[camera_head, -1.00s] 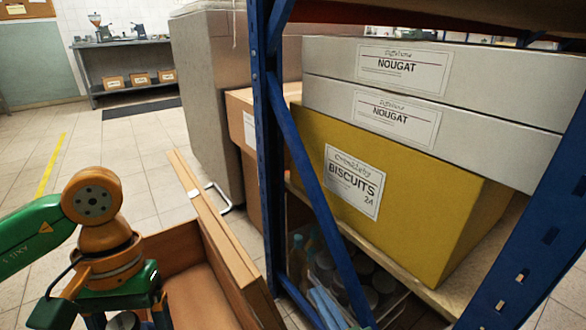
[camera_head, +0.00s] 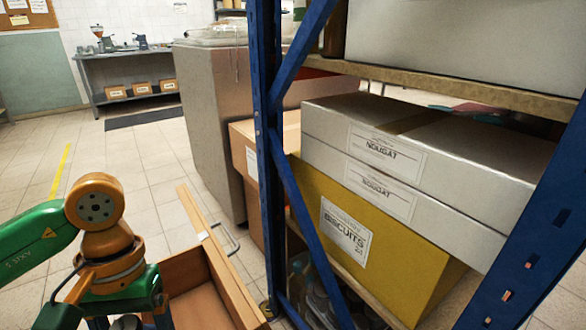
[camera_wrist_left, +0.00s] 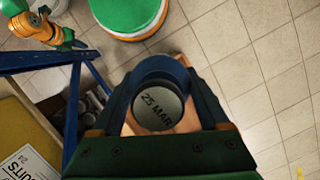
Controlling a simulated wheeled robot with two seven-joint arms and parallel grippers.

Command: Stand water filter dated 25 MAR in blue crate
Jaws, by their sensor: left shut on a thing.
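The water filter (camera_wrist_left: 158,108) is a dark, round body with a grey end cap reading "25 MAR". My left gripper (camera_wrist_left: 161,92) is shut around it in the left wrist view, a finger on each side. In the head view the left gripper (camera_head: 126,318) is at the lower left, beside an open wooden box, and the filter's grey cap (camera_head: 129,322) shows between its fingers at the bottom edge. My right gripper (camera_wrist_left: 78,44) appears small at the top left of the left wrist view; its jaws are unclear. No blue crate is visible.
A wooden box (camera_head: 222,255) stands beside a blue-framed shelf (camera_head: 267,150). The shelf holds a yellow biscuits carton (camera_head: 400,265) and grey nougat cartons (camera_head: 440,150). A tall grey-brown cabinet (camera_head: 213,115) stands behind. Open tiled floor (camera_head: 120,155) lies at left.

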